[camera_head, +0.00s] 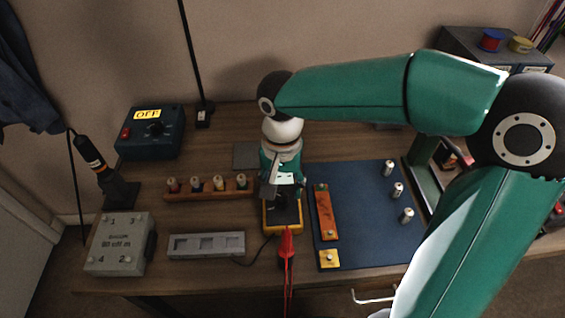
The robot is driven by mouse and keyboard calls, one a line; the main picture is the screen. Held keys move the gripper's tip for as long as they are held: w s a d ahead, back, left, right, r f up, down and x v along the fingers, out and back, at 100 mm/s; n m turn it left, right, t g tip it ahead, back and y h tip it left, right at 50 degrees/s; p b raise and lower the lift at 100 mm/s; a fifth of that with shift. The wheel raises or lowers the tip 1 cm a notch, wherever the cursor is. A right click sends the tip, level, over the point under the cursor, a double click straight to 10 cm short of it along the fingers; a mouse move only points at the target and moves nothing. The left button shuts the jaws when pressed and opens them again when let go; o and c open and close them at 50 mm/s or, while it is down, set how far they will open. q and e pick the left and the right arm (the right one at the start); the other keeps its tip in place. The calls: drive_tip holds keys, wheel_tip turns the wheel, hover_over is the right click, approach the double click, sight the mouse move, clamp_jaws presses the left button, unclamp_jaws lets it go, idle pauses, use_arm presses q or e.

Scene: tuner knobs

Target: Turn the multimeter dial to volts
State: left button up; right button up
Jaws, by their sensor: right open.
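The multimeter (298,221) is a yellow-edged, dark-faced device lying near the middle of the table. Red test leads (287,245) run from its front edge over the table's front. My right gripper (284,196) points down right over the multimeter. Its jaws are open, and it covers the upper part of the multimeter. The dial is hidden or too small to make out, so its setting cannot be read. I cannot tell whether the fingers touch the dial. My left gripper is not in view.
A blue mat (365,230) with an orange bar (325,212) and metal cylinders lies right of the multimeter. Left are a knob rack (210,194), a grey slotted tray (206,245), a numbered grey box (120,246) and a dark box labelled OFF (150,140).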

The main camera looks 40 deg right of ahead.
sight(282, 196)
wheel_tip(282, 196, up, 8)
drive_tip(key=shift+r, duration=0.25)
idle(0.5)
